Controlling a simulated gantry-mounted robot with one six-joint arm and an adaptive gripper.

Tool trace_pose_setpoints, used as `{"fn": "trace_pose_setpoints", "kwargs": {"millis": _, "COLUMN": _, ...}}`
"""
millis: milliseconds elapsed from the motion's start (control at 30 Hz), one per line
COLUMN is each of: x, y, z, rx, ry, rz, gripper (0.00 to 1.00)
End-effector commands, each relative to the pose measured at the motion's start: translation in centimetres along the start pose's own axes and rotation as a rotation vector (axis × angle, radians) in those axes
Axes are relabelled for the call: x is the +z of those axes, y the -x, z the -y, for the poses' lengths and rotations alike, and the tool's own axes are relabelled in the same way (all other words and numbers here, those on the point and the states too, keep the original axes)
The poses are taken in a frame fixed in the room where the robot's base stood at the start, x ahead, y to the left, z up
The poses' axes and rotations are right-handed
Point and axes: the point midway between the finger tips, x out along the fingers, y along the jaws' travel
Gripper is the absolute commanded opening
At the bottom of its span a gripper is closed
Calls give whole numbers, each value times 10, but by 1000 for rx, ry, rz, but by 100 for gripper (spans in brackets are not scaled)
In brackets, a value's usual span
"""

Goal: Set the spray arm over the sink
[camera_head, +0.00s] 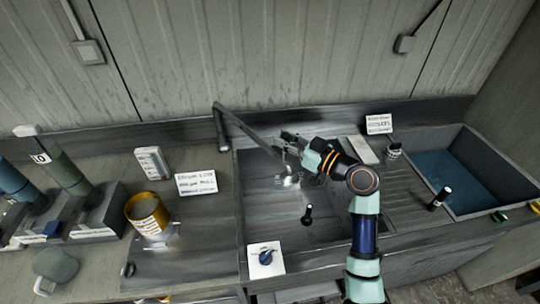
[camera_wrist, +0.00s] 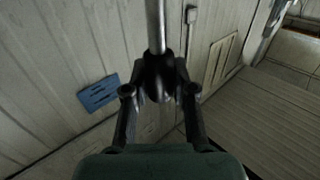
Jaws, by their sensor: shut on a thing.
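The spray arm (camera_head: 250,132) is a long dark tube that slants from its mount near the middle of the bench up to the back left. Its short end piece (camera_head: 223,140) hangs down at the far left, by the back left corner of the grey metal basin (camera_head: 270,215). My gripper (camera_head: 288,141) is at the arm's right part, above the mount (camera_head: 289,180). In the wrist view, my gripper (camera_wrist: 160,88) is shut on a dark rounded part with a bright metal rod (camera_wrist: 155,25) rising from it. The fingers partly hide that part.
A sink with blue water (camera_head: 455,165) is at the right, beyond a ribbed drainboard (camera_head: 410,190). A black-handled tool (camera_head: 307,213) stands in the basin area. A yellow cup (camera_head: 147,213), white labels (camera_head: 196,184) and core cylinders (camera_head: 62,172) stand to the left. A blue knob (camera_head: 266,257) is at the front.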

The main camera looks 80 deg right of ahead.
Motion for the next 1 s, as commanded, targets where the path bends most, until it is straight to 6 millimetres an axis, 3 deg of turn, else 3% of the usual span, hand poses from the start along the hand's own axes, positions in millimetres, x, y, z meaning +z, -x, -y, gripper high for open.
{"fn": "trace_pose_setpoints", "kwargs": {"millis": 200, "x": 1, "y": 3, "z": -19, "rx": -2, "ry": 0, "rz": -1, "gripper": 0}}
{"fn": "trace_pose_setpoints", "kwargs": {"millis": 600, "x": -1, "y": 3, "z": -21, "rx": -3, "ry": 0, "rz": 0, "gripper": 0}}
{"fn": "trace_pose_setpoints", "kwargs": {"millis": 633, "x": -1, "y": 3, "z": -21, "rx": -3, "ry": 0, "rz": 0, "gripper": 28}}
{"fn": "trace_pose_setpoints", "kwargs": {"millis": 767, "x": 0, "y": 3, "z": -21, "rx": -3, "ry": 0, "rz": 0, "gripper": 50}}
{"fn": "trace_pose_setpoints", "kwargs": {"millis": 1000, "x": 0, "y": 3, "z": -20, "rx": -4, "ry": -1, "rz": 0, "gripper": 52}}
